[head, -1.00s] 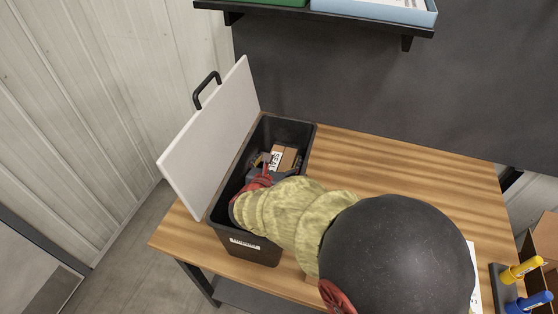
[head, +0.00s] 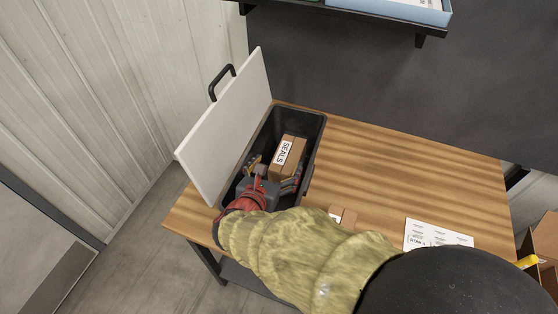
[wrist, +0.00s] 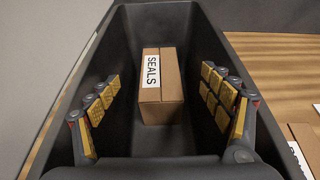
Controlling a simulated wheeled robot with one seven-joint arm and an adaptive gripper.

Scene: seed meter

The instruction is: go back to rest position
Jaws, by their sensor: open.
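My gripper (head: 276,174) is open over the near part of a dark open bin (head: 317,133) on the table. In the wrist view its two yellow-padded fingers (wrist: 160,88) stand wide apart with nothing between the pads. A brown cardboard box labelled SEALS (head: 289,153) lies in the far part of the bin. It also shows on the bin floor in the wrist view (wrist: 162,100), beyond the fingers and apart from them. My arm hides the near end of the bin in the head view.
The bin's light lid (head: 226,130) with a black handle stands open on the left. A small cardboard box (head: 348,217) and a printed sheet (head: 436,235) lie on the wooden table (head: 410,160). A shelf (head: 385,12) hangs above. The table's back right is clear.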

